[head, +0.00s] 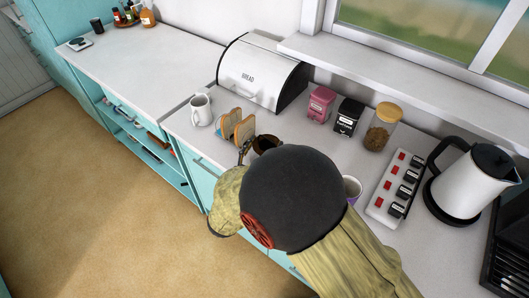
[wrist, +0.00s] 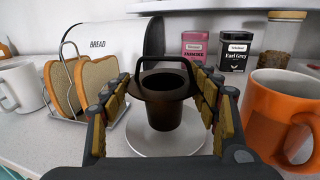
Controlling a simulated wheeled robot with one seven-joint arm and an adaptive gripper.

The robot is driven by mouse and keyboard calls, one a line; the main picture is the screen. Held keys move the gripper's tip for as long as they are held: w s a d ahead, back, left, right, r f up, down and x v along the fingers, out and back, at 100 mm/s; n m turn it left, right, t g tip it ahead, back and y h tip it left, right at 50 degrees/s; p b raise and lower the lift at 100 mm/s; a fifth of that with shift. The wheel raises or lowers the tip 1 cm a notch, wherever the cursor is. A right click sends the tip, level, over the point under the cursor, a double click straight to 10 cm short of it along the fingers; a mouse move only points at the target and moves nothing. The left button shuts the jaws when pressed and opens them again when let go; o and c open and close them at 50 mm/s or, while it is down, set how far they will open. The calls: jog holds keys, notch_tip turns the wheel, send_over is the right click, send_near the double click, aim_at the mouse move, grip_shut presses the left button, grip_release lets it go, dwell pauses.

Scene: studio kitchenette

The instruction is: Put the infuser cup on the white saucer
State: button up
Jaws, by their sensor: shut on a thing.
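The dark brown infuser cup (wrist: 165,108), with a flared rim and a looped handle, is upright between the fingers of my gripper (wrist: 163,92). My gripper is shut on it. The white saucer (wrist: 150,146) is beneath the cup in the wrist view; I cannot tell whether the cup's bottom touches it. In the head view the infuser cup (head: 267,143) shows partly past my arm, beside the toast rack. My arm hides the saucer there.
A toast rack with bread (wrist: 88,84) stands close on the left, and an orange mug (wrist: 278,112) close on the right. A white mug (head: 201,110), bread bin (head: 262,75), pink tin (head: 320,103), black tin (head: 347,116) and jar (head: 381,128) stand around.

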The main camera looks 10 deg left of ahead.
jog(key=shift+f, duration=0.9)
jog(key=shift+r, duration=0.1)
jog(key=o, duration=1.2)
jog(key=shift+o, duration=0.2)
